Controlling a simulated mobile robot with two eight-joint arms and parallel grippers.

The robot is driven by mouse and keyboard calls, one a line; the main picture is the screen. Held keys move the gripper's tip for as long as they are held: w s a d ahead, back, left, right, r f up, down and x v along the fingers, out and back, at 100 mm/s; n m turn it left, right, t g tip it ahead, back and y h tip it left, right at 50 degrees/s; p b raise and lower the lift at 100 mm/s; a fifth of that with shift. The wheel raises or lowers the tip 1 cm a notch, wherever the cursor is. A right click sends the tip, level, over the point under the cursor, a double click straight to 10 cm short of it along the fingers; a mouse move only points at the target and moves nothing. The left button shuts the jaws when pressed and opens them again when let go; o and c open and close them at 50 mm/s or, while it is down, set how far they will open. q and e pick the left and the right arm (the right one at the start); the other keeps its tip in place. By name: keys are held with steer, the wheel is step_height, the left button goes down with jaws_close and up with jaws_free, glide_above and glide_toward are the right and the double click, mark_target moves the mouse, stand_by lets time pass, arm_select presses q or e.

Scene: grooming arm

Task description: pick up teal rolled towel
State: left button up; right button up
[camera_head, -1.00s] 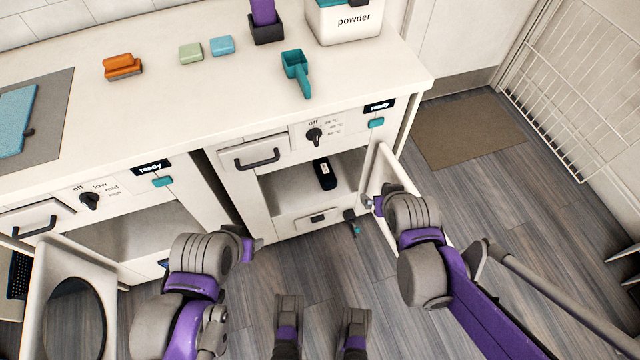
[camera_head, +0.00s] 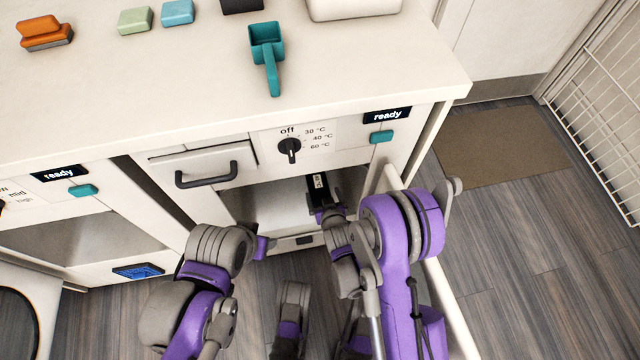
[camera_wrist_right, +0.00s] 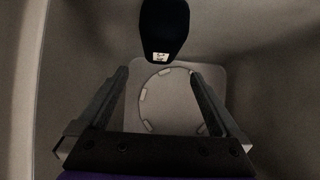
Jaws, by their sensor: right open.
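A dark, rounded roll (camera_head: 318,186) with a small white label lies inside the open compartment under the counter. It looks nearly black; no teal shows on it. In the right wrist view the dark roll (camera_wrist_right: 164,28) is at the top centre, beyond the fingertips. My right gripper (camera_wrist_right: 158,73) is open and empty, its two fingers apart and short of the roll. In the head view my right arm reaches to the compartment mouth and partly covers the roll. My left gripper (camera_head: 262,247) is outside, in front of the cabinet; its fingers cannot be made out.
The open door (camera_head: 448,305) stands beside my right arm. The compartment walls (camera_wrist_right: 270,60) are close around the right gripper. A teal scoop (camera_head: 267,55), a green block (camera_head: 135,20), a blue block (camera_head: 177,12) and an orange brush (camera_head: 45,33) lie on the counter.

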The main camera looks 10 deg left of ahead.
mark_target(318, 182)
steer(key=shift+w+a+f+p, duration=0.15)
steer(key=shift+w+p, duration=0.3)
steer(key=shift+p, duration=0.85)
steer(key=shift+w+a+p, duration=0.2)
steer(key=shift+w+p, duration=0.25)
steer(key=shift+p, duration=0.8)
steer(key=shift+p+x, duration=0.45)
steer(key=shift+x, duration=0.7)
steer(key=shift+w+f, duration=0.1)
steer(key=shift+f, duration=0.25)
steer(key=x, duration=0.4)
steer(key=shift+a+f+b, duration=0.15)
steer(key=shift+f+b, duration=0.2)
steer(key=shift+f, duration=0.15)
steer(key=shift+w+a+f, duration=0.15)
steer(key=shift+w+f, duration=0.1)
steer(key=shift+w, duration=0.2)
steer(key=shift+r, duration=0.1)
steer(key=c, duration=1.3)
